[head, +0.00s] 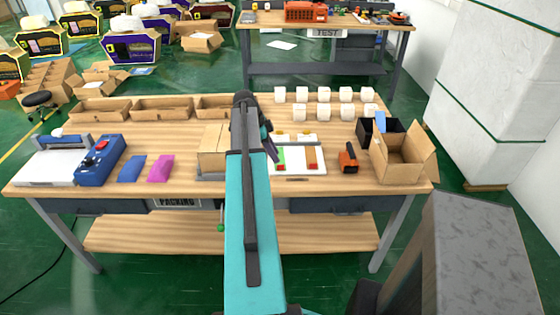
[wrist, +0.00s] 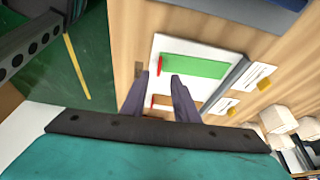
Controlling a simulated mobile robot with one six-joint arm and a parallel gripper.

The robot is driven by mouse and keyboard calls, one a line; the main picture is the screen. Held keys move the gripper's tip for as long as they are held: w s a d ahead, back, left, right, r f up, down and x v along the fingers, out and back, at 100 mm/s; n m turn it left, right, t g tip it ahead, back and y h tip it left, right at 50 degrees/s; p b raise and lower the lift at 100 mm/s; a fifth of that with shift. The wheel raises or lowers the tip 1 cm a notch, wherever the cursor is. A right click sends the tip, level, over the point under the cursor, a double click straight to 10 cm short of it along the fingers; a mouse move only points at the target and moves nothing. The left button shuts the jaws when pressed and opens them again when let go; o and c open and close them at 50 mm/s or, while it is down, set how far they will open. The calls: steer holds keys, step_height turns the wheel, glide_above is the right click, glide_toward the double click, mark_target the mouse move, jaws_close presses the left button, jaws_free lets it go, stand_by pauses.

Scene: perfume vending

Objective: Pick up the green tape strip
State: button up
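The green tape strip (wrist: 194,66) lies flat on a white board on the table in the wrist view, with a red piece at its left end. In the head view the green strip (head: 281,155) shows at the board's left side, partly hidden by my gripper (head: 271,147). In the wrist view my gripper (wrist: 160,76) is open with nothing between its fingers. Its fingertips appear just below the green strip in the picture; I cannot tell how high they are above it.
An orange-brown strip (head: 311,157) lies on the same white board (head: 296,172). An orange tape dispenser (head: 348,158) and an open carton (head: 399,160) stand to the right. A cardboard box (head: 213,147) stands left of my arm. Several white rolls (head: 324,110) stand behind.

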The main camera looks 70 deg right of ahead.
stand_by(0.3)
steer(key=shift+p+x, duration=0.85)
steer(key=shift+x, duration=0.3)
steer(key=shift+p+x, duration=0.4)
steer(key=shift+x, duration=1.05)
steer(key=shift+a, duration=0.1)
jaws_close()
